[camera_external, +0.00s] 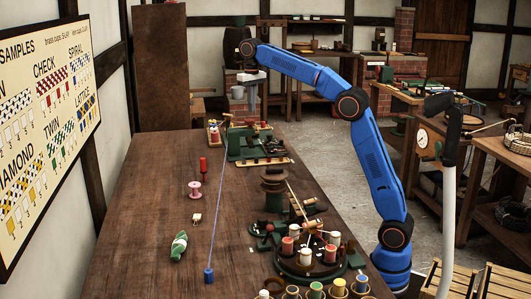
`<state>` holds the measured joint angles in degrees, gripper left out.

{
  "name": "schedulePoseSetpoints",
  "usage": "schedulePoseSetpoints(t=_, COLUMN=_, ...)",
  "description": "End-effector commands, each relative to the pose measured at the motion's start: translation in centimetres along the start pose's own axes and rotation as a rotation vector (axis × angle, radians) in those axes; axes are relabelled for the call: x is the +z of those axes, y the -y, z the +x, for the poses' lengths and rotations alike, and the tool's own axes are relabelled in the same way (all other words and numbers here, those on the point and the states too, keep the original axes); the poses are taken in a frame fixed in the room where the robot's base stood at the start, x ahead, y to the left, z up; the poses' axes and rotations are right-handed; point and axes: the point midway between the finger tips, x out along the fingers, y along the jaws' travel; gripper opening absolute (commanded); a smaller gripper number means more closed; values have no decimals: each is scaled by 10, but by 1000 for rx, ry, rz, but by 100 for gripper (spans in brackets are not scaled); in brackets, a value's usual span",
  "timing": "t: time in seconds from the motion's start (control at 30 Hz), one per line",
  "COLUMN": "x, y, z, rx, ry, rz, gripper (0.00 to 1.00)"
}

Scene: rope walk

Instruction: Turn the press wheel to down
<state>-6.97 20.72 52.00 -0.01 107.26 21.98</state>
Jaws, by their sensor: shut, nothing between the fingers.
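My gripper (253,108) hangs pointing down from the blue arm, over the far end of the long wooden table. It is shut and empty. A green machine (240,146) stands on the table just below and in front of it; it may be the press. I cannot make out a wheel on it or which way one is turned. Whether my gripper touches the machine cannot be told from this view.
A blue cord (218,208) runs along the table (140,215) to a blue weight (208,275). A round stand with several spools (306,257) is at the near right.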

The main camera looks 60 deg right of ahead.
Motion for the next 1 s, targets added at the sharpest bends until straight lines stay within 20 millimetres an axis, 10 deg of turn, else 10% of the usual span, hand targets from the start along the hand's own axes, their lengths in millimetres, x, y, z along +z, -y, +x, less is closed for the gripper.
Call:
schedulePoseSetpoints(t=0.6, x=-7, y=-35, z=-8, rx=0, ry=1, rz=0, gripper=0)
schedulePoseSetpoints(t=1.0, x=-6, y=-35, z=31, rx=-1, ry=0, rz=-2, gripper=0)
